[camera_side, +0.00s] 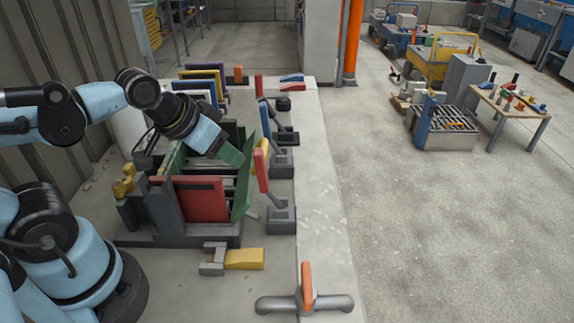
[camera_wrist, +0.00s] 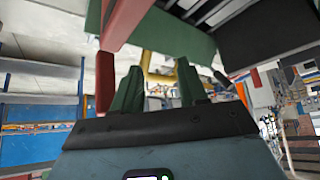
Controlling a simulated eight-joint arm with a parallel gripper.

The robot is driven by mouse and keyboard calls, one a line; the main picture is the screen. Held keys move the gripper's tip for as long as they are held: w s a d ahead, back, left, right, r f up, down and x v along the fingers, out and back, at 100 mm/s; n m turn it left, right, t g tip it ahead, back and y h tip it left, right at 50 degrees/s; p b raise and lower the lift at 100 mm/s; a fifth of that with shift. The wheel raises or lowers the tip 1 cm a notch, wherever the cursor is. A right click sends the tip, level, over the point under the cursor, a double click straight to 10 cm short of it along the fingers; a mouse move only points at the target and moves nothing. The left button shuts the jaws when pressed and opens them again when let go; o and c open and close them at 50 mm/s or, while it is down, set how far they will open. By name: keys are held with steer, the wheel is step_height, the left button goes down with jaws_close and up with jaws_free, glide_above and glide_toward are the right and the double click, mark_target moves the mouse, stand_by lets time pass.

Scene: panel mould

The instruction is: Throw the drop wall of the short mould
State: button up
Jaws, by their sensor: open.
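The nearer mould stands on a dark grey base (camera_side: 190,240) in the side view, with a red panel (camera_side: 203,200) across its front. A green wall (camera_side: 242,192) at its right side leans outward. I cannot tell which mould is the short one. A lever with a red handle (camera_side: 261,171) stands upright just right of that wall. My gripper (camera_side: 236,157) is above the wall's top, left of the handle; contact cannot be told. In the wrist view its two green fingers (camera_wrist: 158,88) are apart with nothing seen held between them. A green panel (camera_wrist: 180,38) and a red bar (camera_wrist: 122,22) hang close above them.
A second lever with a blue handle (camera_side: 266,120) stands behind. Upright coloured panels (camera_side: 203,75) are racked at the back.

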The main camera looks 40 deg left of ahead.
step_height(320, 180, up, 11)
steer(key=n+g, duration=0.7)
steer(key=n, duration=0.2)
glide_above(264, 146)
steer(key=shift+f, duration=6.2)
steer(key=shift+c, duration=0.4)
jaws_close()
